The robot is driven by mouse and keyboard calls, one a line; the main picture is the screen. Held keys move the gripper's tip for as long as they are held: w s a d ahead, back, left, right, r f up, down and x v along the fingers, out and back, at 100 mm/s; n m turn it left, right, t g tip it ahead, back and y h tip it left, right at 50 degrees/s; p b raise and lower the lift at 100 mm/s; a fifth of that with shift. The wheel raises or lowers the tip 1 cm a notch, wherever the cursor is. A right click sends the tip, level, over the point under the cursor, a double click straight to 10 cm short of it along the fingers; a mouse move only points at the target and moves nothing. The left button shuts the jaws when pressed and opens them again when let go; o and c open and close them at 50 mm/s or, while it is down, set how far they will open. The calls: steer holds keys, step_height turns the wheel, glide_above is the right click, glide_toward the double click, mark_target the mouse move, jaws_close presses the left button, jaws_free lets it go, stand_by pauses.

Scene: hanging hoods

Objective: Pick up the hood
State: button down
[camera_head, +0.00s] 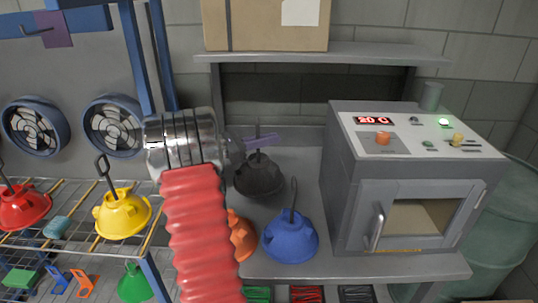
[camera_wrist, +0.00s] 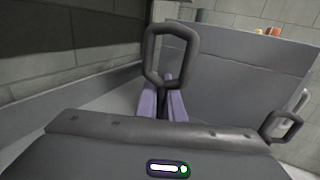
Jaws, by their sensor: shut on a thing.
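A black hood (camera_head: 259,180) with an upright loop handle is at the back of the grey bench, left of the oven. My gripper (camera_head: 262,141) has purple fingers and is shut on the stem of its handle. In the wrist view, the dark loop (camera_wrist: 150,55) rises above my gripper's fingers (camera_wrist: 164,107); the hood body is hidden there. I cannot tell whether the hood touches the bench. A blue hood (camera_head: 290,240) stands in front of it. An orange hood (camera_head: 242,236) is partly hidden behind my red arm sleeve.
A grey oven (camera_head: 352,200) stands close on the right. A shelf (camera_head: 350,54) with a cardboard box (camera_head: 262,25) hangs above. A wire rack (camera_head: 60,240) at left holds a red hood (camera_head: 22,207) and a yellow hood (camera_head: 122,214). Another handle (camera_wrist: 282,127) shows in the wrist view.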

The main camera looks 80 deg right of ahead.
step_height(320, 180, up, 9)
steer(key=shift+r, duration=0.15)
stand_by(0.5)
steer(key=shift+w, duration=0.1)
